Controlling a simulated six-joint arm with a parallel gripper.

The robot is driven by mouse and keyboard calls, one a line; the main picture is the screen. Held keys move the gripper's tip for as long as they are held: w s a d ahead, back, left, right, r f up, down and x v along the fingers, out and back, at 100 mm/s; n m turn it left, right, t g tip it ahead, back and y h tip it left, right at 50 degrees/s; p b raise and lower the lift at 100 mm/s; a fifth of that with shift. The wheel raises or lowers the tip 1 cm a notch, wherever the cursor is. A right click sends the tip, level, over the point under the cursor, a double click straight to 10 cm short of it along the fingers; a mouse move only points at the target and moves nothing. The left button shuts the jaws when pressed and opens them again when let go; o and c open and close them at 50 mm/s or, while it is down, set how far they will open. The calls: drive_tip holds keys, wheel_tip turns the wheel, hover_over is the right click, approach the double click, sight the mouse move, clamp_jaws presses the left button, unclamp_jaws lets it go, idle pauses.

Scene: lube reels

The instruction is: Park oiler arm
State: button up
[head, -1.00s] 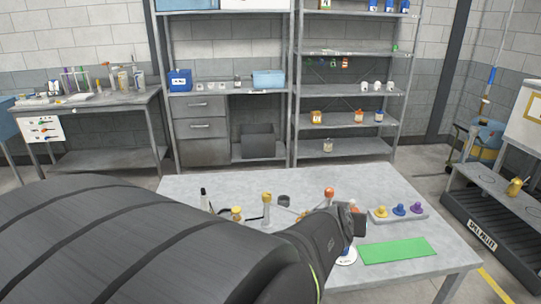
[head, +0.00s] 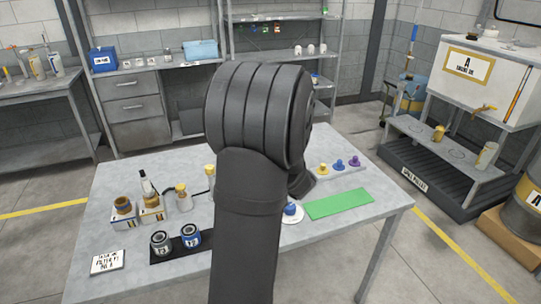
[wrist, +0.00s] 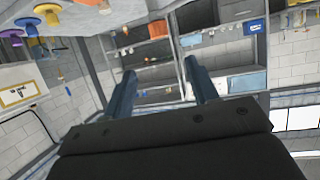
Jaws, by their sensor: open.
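My gripper (wrist: 160,68) is open and empty in the wrist view, with its two blue-grey fingers apart. In the head view it is hidden behind my own dark arm. A yellow-capped post (head: 211,171) stands on the grey table (head: 115,192) just left of my arm, with a thin black line beside it. It may belong to the oiler arm, but most of that area is hidden and I cannot tell how the oiler arm stands. The wrist view is upside down, with the table edge (wrist: 95,22) at the top and no object between the fingers.
Bottles in white holders (head: 125,213) and two tins (head: 190,236) on a black mat stand at the table's left. A green mat (head: 338,203) lies at the right, near a tray of coloured knobs (head: 338,165). A stepped bench (head: 440,150) stands beyond.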

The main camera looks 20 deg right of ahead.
drive_tip(key=x, duration=1.4)
drive_tip(key=shift+w+d+f, duration=0.15)
drive_tip(key=shift+w+f, duration=0.05)
drive_tip(key=shift+w, duration=0.15)
clamp_jaws()
